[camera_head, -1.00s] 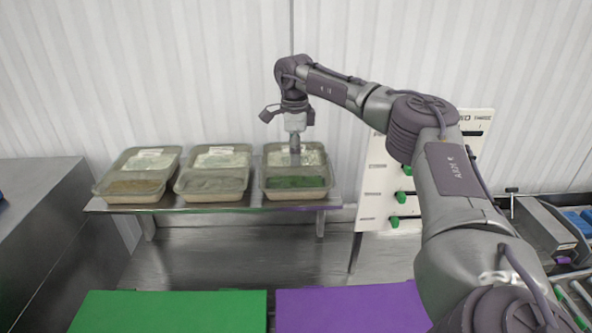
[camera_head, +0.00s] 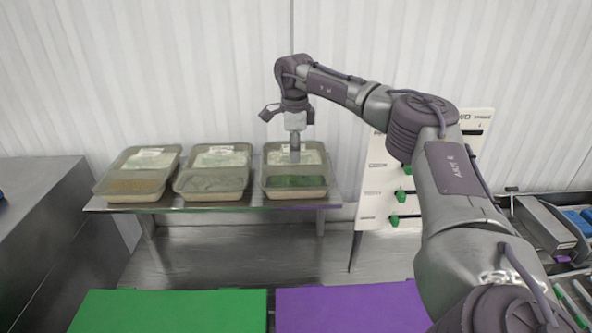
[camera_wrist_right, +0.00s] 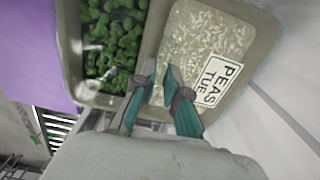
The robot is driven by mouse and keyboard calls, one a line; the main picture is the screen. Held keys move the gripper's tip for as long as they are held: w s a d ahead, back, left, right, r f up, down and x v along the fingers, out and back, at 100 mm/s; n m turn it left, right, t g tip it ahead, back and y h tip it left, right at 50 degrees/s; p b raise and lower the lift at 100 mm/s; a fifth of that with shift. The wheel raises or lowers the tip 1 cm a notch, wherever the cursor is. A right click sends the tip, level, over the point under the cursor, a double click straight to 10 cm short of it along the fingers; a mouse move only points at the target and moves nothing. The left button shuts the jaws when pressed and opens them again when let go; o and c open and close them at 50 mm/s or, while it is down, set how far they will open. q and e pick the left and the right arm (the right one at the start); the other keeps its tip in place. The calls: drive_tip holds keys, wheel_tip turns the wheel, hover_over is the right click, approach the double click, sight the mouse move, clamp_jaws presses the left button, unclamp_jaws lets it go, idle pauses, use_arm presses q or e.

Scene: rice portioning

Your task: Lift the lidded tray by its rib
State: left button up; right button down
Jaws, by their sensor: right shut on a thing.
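The lidded tray (camera_head: 296,194) is the rightmost of three on the shelf. It has a pale section at the back and a green one in front. In the right wrist view the tray (camera_wrist_right: 68,45) shows green pieces and white rice through its clear lid, with a label reading "PEAS TUE". My right gripper (camera_head: 295,157) points down at the tray's middle. In the wrist view its fingertips (camera_wrist_right: 160,80) are shut on the rib (camera_wrist_right: 151,38) between the two sections. The tray appears to rest on the shelf. My left gripper is out of view.
Two more lidded trays, the middle one (camera_head: 212,196) and the left one (camera_head: 133,196), stand beside it on the metal shelf (camera_head: 340,201). A white board with green knobs (camera_head: 373,200) stands close to the right. Green (camera_head: 170,312) and purple (camera_head: 345,308) surfaces lie in front.

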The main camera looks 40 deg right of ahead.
drive_tip(key=shift+r, duration=0.15)
drive_tip(key=shift+r+p, duration=0.8)
drive_tip(key=shift+r, duration=1.35)
drive_tip(key=shift+f, duration=0.1)
